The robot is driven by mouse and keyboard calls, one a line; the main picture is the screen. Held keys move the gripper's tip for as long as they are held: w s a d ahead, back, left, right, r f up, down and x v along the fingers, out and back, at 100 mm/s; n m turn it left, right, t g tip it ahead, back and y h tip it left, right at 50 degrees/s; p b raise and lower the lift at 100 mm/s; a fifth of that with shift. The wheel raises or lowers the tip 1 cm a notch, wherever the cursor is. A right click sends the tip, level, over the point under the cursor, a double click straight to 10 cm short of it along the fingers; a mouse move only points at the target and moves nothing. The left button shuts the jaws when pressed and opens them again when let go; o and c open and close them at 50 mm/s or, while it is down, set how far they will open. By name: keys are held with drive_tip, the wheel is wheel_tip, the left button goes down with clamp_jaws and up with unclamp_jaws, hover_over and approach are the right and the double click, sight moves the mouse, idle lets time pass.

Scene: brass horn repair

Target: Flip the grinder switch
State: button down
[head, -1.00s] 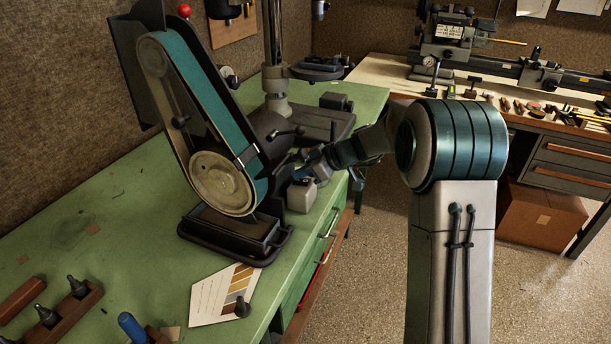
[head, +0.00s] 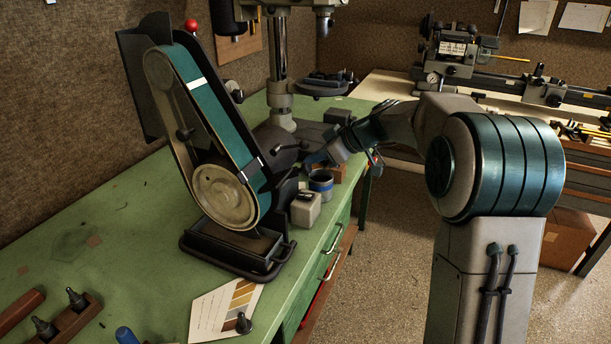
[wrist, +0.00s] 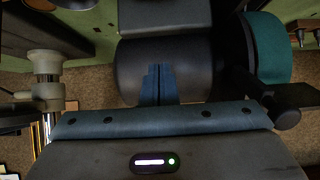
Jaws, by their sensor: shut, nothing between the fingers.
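The belt grinder (head: 225,170) stands on the green bench, with a teal belt, a black frame and a round wheel; a white band (head: 196,83) crosses the belt. A small grey box (head: 306,210) with a dark part on top stands at its right foot; this looks like the switch box, but the lever's position is too small to tell. My gripper (head: 316,158) is shut and empty, above and behind the box, near the grinder's dark motor. In the wrist view, its blue fingers (wrist: 157,78) are together in front of a dark cylinder (wrist: 190,75), with the teal belt (wrist: 264,48) to the right.
A blue-rimmed cup (head: 321,183) stands just behind the grey box, below my gripper. A drill press (head: 280,95) stands farther back. A colour card (head: 225,308) lies at the bench's front edge. The bench left of the grinder is mostly clear.

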drive_tip(key=shift+s+d+r, duration=0.2)
drive_tip(key=shift+d+r, duration=0.25)
drive_tip(key=shift+r, duration=0.3)
drive_tip(key=shift+s+d+r, duration=0.2)
drive_tip(key=shift+d+r, duration=0.2)
drive_tip(key=shift+r, duration=0.35)
drive_tip(key=s+d+f+m+h, duration=0.3)
drive_tip(key=s+d+m, duration=0.1)
drive_tip(key=s, duration=0.7)
drive_tip(key=s+d+f+m+h, duration=0.3)
drive_tip(key=s+d+m, duration=0.1)
drive_tip(key=s, duration=0.7)
drive_tip(key=s+d+f+m+g+h, duration=0.1)
drive_tip(key=s+d+f+m+h, duration=0.2)
drive_tip(key=s, duration=0.8)
drive_tip(key=d+m+p, duration=0.1)
drive_tip(key=m, duration=0.1)
drive_tip(key=shift+s+d+m+h, duration=0.15)
drive_tip(key=shift+d+m+h, duration=0.1)
drive_tip(key=shift+m+h, duration=0.05)
drive_tip(key=shift+f, duration=0.1)
